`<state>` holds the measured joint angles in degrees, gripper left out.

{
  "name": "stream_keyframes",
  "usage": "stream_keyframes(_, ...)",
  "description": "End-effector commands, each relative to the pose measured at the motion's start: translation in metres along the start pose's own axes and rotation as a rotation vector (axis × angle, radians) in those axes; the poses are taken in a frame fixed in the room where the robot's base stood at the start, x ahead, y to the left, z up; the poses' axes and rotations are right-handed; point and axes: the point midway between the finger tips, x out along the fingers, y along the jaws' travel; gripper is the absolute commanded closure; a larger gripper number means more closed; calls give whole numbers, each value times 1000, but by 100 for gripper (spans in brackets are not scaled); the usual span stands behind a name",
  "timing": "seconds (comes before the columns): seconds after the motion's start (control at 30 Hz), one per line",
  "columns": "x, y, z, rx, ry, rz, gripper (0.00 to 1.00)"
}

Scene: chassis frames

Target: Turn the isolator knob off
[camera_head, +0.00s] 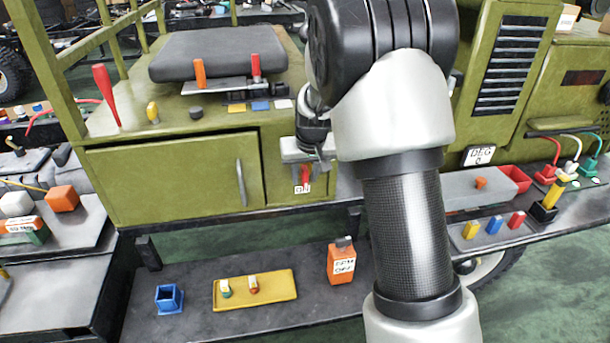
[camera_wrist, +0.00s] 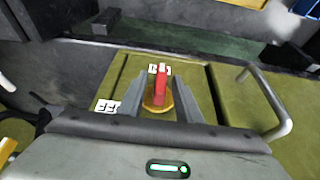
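The isolator knob is a red handle (camera_wrist: 161,82) on a round yellow base (camera_wrist: 157,107), set in the green front panel. It shows in the head view as a red piece (camera_head: 304,175) just below my gripper (camera_head: 312,158). The handle points at the white ON label (camera_wrist: 158,69); a second white label (camera_wrist: 107,106), seemingly OFF, sits to one side. In the wrist view my gripper (camera_wrist: 160,93) is open, one finger on each side of the knob. Small gaps seem to show between handle and fingers; contact cannot be told.
A cabinet door with a bar handle (camera_head: 241,182) is left of the knob; the handle also shows in the wrist view (camera_wrist: 276,100). A padded black seat (camera_head: 218,52) is above. A lower shelf holds an orange bottle (camera_head: 341,262) and a yellow tray (camera_head: 235,300).

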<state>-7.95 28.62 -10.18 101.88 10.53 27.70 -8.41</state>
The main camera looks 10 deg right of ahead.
Motion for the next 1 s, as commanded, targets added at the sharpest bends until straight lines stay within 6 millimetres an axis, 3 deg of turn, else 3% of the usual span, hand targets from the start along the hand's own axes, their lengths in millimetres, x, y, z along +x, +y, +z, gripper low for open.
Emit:
stream_keyframes(0.03, 0, 0, 0, 0, 0, 0, 77)
stream_keyframes(0.17, 0, 0, 0, 0, 0, 0, 99)
stream_keyframes(0.2, 0, 0, 0, 0, 0, 0, 100)
stream_keyframes(0.63, -3, -3, -2, -34, 2, 67, 100)
stream_keyframes(1.0, 0, -8, -1, -153, 4, 339, 100)
